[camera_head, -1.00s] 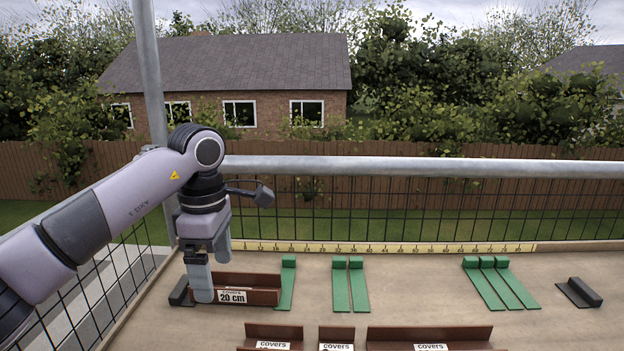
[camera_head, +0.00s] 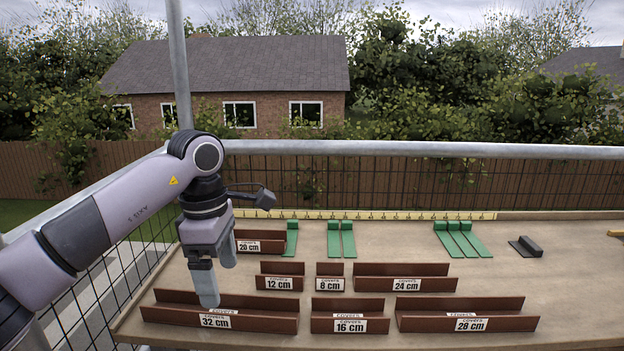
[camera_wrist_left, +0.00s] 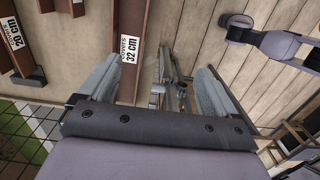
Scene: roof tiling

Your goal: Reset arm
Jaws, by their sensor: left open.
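My left gripper (camera_head: 218,283) hangs fingers down over the left side of the board, in front of the 32 cm tray (camera_head: 262,321). Its two grey fingers stand apart with nothing between them. In the left wrist view the open fingers (camera_wrist_left: 155,90) frame part of the 32 cm tray (camera_wrist_left: 140,20) and the space beyond the board's edge. One finger hides part of the 32 cm tray in the head view. My right gripper does not show in the head view.
The board (camera_head: 390,240) carries brown label trays, such as the 20 cm tray (camera_head: 272,240) and the 28 cm tray (camera_head: 510,322). Several green pieces (camera_head: 462,238) and a dark block (camera_head: 526,246) lie at the back. A metal rail (camera_head: 430,150) and mesh run behind.

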